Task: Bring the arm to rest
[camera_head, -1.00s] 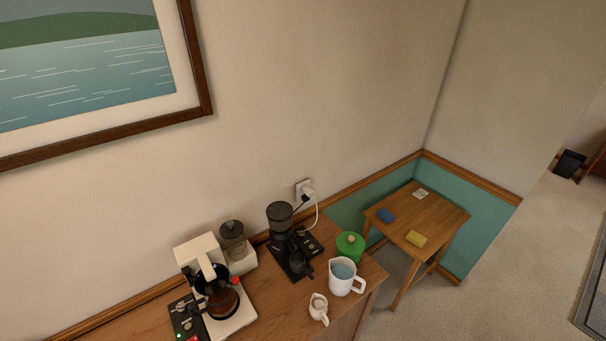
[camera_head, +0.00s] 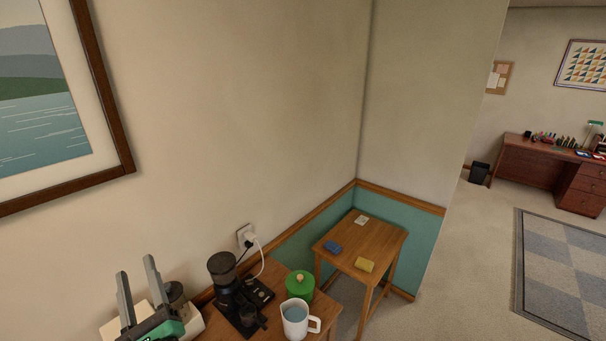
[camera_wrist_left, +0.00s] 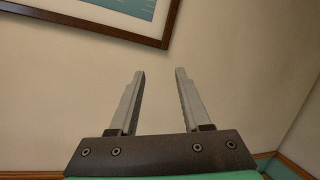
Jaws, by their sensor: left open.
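My left gripper (camera_head: 138,286) is raised at the lower left of the head view, in front of the white coffee maker, with its fingers pointing up. In the left wrist view its two fingers (camera_wrist_left: 160,75) are spread apart, with only bare wall and part of a picture frame (camera_wrist_left: 110,22) beyond them. Nothing is between the fingers. My right gripper is in neither view.
A wooden counter (camera_head: 315,325) carries a white coffee maker (camera_head: 193,322), a black grinder (camera_head: 224,272), a green lidded jar (camera_head: 300,286) and a white pitcher (camera_head: 296,322). A small table (camera_head: 380,241) with a blue and a yellow item stands beyond. Carpet is clear at right.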

